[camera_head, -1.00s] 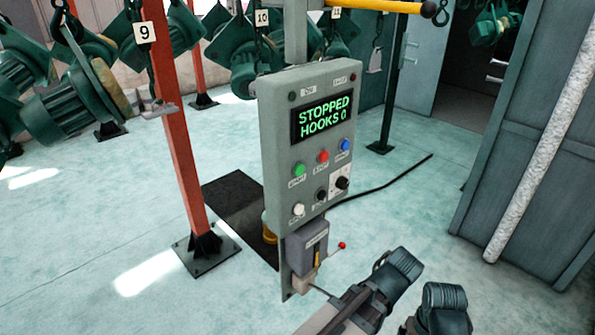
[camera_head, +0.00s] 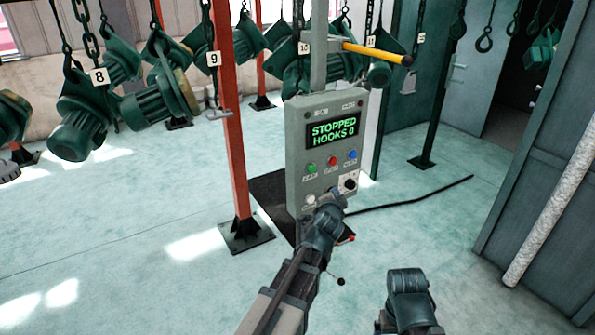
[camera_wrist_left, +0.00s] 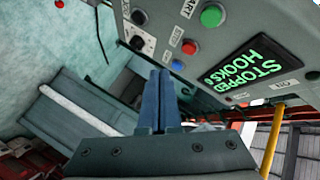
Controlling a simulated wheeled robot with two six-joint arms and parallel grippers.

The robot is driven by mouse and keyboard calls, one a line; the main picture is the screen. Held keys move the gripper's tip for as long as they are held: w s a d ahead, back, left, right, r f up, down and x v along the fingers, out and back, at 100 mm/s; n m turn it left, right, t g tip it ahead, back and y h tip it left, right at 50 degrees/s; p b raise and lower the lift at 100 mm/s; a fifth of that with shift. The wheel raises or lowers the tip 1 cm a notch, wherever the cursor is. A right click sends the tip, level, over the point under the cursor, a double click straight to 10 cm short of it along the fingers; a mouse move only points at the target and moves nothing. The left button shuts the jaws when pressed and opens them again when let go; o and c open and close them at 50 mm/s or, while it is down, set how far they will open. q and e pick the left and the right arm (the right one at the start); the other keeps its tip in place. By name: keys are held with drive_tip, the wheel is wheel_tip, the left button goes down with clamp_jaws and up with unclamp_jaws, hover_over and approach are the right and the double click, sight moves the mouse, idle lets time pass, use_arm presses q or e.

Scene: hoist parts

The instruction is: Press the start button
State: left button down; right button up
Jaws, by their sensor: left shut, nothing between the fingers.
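The grey control panel (camera_head: 296,150) stands on a post near the middle of the head view. Its display reads STOPPED, HOOKS 0. The green start button (camera_head: 311,168) is below the display, left of a red and a blue button. It also shows as a green button (camera_wrist_left: 212,15) in the left wrist view, beside a label partly reading START. My left gripper (camera_head: 334,197) is in front of the panel's lower edge, below the start button. In the left wrist view its blue fingers (camera_wrist_left: 161,73) are together and empty, apart from the green button. My right arm's dark end (camera_head: 408,288) shows at lower right, its fingers unclear.
An orange-red post (camera_head: 230,130) stands left of the panel. Green motor units (camera_head: 160,95) hang from numbered hooks behind. A yellow bar (camera_head: 375,52) sticks out above the panel. A black cable (camera_head: 420,195) lies on the floor. Grey cabinets (camera_head: 530,170) stand at right.

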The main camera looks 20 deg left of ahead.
sight(312, 168)
use_arm(q)
drive_tip(key=shift+s+a+r, duration=0.2)
drive_tip(key=shift+a+r, duration=0.15)
drive_tip(key=shift+r, duration=0.3)
drive_tip(key=shift+w+a, duration=0.1)
drive_tip(key=w+a, duration=0.5)
drive_tip(key=a, duration=0.1)
drive_tip(key=shift+a, duration=0.4)
drive_tip(key=shift+w+a, duration=0.1)
drive_tip(key=shift+w, duration=0.05)
idle(1.7)
drive_tip(key=shift+w+a, duration=0.2)
drive_tip(key=shift+a, duration=0.05)
